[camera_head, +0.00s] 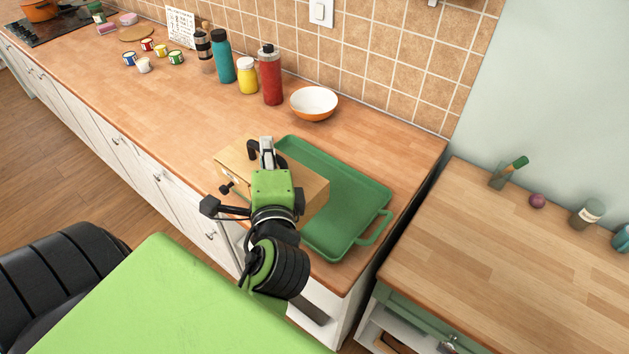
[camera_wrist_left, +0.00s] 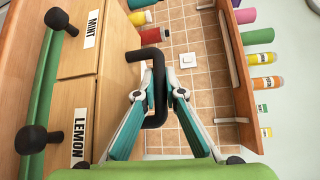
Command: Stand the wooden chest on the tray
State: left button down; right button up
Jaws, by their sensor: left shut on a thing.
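The wooden chest (camera_head: 310,187) is a light wood box. In the left wrist view the chest (camera_wrist_left: 115,65) shows drawers labelled MINT and LEMON, black knobs and a black handle (camera_wrist_left: 158,65). My left gripper (camera_head: 264,158) is above the chest, shut on this handle; its fingers also show in the left wrist view (camera_wrist_left: 155,95). The green tray (camera_head: 350,200) lies on the counter, and the chest overlaps its left part in the head view. A green strip (camera_wrist_left: 42,85) shows beside the chest in the left wrist view. I cannot tell whether chest and tray touch. My right gripper is out of view.
A white and orange bowl (camera_head: 314,103), a red bottle (camera_head: 270,76), a yellow jar (camera_head: 247,77) and a teal bottle (camera_head: 222,58) stand behind. Small cups (camera_head: 144,65) stand farther left. A gap separates the counter from the right-hand worktop (camera_head: 490,250).

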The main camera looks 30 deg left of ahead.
pick_arm(q)
jog(key=w, duration=0.1)
jog(key=w+f+b, duration=0.1)
jog(key=w+b, duration=0.1)
jog(key=shift+w+d+f, duration=0.3)
jog(key=shift+d, duration=0.05)
jog(key=w+d+f, duration=0.1)
jog(key=w+f, duration=0.6)
jog(key=f, duration=0.3)
jog(key=shift+w+d+f+p, duration=0.15)
jog(key=shift+w+f+p, duration=0.1)
jog(key=shift+w+p, duration=0.1)
jog(key=c, duration=2.1)
grip_release()
jog(key=shift+c, duration=0.2)
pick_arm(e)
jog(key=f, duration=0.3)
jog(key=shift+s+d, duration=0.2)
pick_arm(q)
jog(key=shift+r, duration=0.15)
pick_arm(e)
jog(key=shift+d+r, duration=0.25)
